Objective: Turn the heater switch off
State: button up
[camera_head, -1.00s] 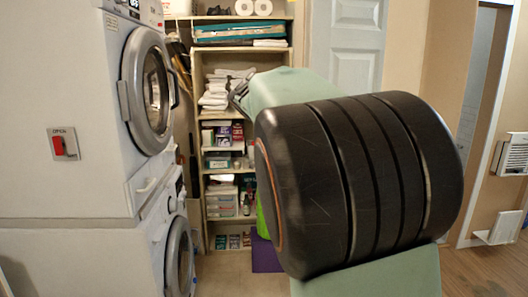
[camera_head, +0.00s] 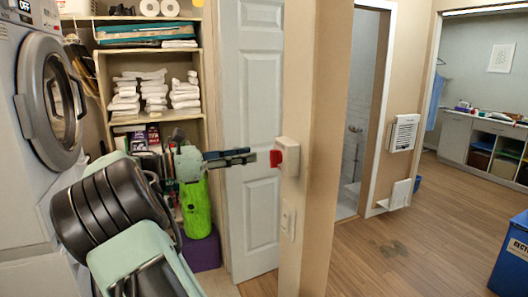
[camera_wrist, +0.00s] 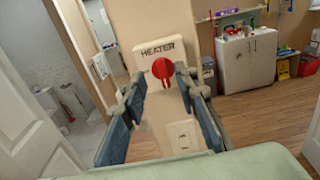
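The heater switch is a cream box (camera_head: 291,153) with a red knob, fixed on the narrow end of a wall. In the wrist view the box (camera_wrist: 143,54) is labelled HEATER, and its round red knob (camera_wrist: 163,68) has a small handle pointing down. My gripper (camera_head: 254,157) points at the knob from the left in the head view, with a small gap between. In the wrist view my gripper (camera_wrist: 156,82) is open and empty, its two blue-padded fingers apart on either side of the knob. I see no contact with the knob.
A second switch plate (camera_wrist: 183,134) sits below the box. A panelled door (camera_head: 252,120) stands behind my gripper. Shelves with folded towels (camera_head: 154,90) and a washing machine (camera_head: 40,100) are at left. A blue bin (camera_head: 512,262) stands at right; the wooden floor between is largely clear.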

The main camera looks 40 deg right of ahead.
aim_at(275, 159)
jog(key=x, duration=0.6)
jog(key=shift+d+p, duration=0.2)
jog(key=shift+p, duration=0.15)
jog(key=shift+c, duration=0.3)
grip_shut()
